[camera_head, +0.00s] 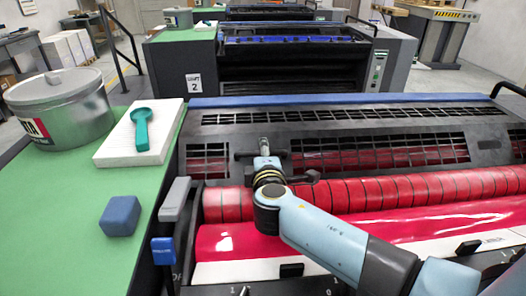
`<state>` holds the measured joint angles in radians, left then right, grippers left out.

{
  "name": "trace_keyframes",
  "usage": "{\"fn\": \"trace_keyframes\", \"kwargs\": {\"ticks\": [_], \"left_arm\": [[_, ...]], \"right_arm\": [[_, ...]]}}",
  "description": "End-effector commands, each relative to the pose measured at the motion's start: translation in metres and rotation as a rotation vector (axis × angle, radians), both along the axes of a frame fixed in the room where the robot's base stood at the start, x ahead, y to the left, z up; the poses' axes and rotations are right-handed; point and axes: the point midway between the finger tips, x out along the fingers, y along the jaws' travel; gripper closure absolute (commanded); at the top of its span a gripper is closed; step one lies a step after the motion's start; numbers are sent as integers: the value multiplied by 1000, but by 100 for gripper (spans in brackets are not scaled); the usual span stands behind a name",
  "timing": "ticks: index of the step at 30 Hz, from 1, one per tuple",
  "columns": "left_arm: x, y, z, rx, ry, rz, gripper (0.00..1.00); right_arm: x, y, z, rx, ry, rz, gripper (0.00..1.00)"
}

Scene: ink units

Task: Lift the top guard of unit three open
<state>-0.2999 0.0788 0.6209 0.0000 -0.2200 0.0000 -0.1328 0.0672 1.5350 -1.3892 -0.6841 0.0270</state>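The near press unit has a black top guard (350,135) with slotted grilles, sloping down behind a red roller (400,194); red shows through its grilles. I see no number on this unit; the label "UNIT 2" (194,83) is on the unit behind. My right arm, light blue and grey, reaches in from the lower right over the rollers. My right gripper (264,150) is at the guard's lower left part, by a short dark bar (244,155). Its fingers are small and partly hidden, so I cannot tell their opening or whether they touch the bar. My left gripper is out of view.
A green side bench (70,215) on the left holds a metal tin (62,110), a white paper stack (160,125) with a teal scoop-like tool (141,130) on it, and a blue block (120,215). A grey lever (175,198) stands at the unit's left edge.

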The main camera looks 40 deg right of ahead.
Motion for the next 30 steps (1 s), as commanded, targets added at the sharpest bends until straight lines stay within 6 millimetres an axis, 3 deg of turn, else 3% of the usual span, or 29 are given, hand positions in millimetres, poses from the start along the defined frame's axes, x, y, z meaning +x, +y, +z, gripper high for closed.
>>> {"fn": "trace_keyframes", "kwargs": {"ticks": [8,17,30], "left_arm": [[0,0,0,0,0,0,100],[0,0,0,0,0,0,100],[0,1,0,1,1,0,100]], "right_arm": [[1,-1,0,1,-1,0,62],[1,-1,0,1,-1,0,100],[1,0,-1,1,0,0,100]]}}
